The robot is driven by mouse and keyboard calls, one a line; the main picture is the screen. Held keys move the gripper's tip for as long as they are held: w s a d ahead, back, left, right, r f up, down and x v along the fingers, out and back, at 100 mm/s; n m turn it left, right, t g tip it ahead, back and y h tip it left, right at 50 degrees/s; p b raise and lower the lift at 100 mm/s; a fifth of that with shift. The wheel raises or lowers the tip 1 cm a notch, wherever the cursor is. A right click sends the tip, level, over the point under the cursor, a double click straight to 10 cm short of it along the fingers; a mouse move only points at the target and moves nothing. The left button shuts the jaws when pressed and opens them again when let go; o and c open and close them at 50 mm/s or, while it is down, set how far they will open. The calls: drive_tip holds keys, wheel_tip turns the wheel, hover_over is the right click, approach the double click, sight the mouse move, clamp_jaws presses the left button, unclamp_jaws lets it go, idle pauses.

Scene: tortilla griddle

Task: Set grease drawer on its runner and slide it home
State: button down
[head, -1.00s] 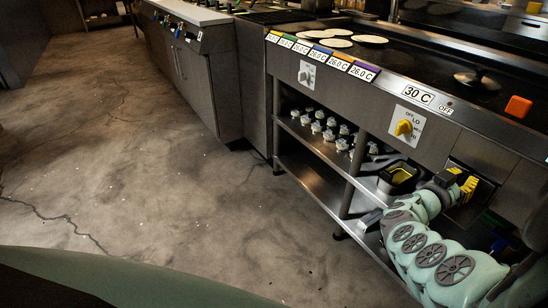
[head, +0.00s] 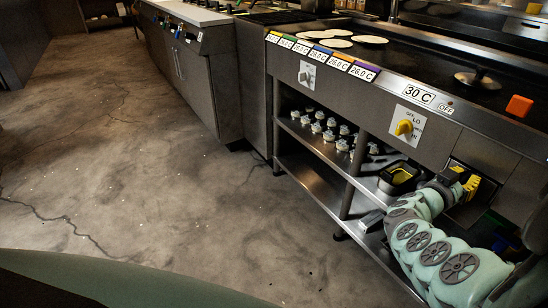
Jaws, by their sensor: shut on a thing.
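My gripper (head: 464,183) is at the far right, at the slot in the griddle front below the yellow knob. It is shut, most likely on the grease drawer. A yellow ribbed piece (head: 472,187) shows at its tip, inside the slot opening (head: 486,190). I cannot tell whether this piece belongs to the drawer or to my fingers. The drawer's body and the runner are hidden by my arm and the dark opening, so how far in the drawer sits cannot be told.
A dark open container (head: 399,175) with something yellow in it stands on the shelf, left of my gripper. Several white-topped items (head: 330,134) sit further left. Tortillas (head: 338,43) and a round press (head: 477,78) lie on the griddle top. The floor at left is clear.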

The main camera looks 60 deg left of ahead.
drive_tip(key=shift+w, duration=0.2)
idle(0.6)
drive_tip(key=c, duration=1)
unclamp_jaws()
drive_tip(key=shift+w, duration=0.15)
drive_tip(key=shift+c, duration=0.2)
drive_tip(key=shift+s+a+f, duration=0.1)
drive_tip(key=shift+s+a, duration=0.05)
drive_tip(key=shift+s, duration=0.55)
drive_tip(key=s+a, duration=0.1)
drive_tip(key=s, duration=0.9)
drive_tip(key=shift+s+a+f, duration=0.15)
drive_tip(key=shift+s+f, duration=0.2)
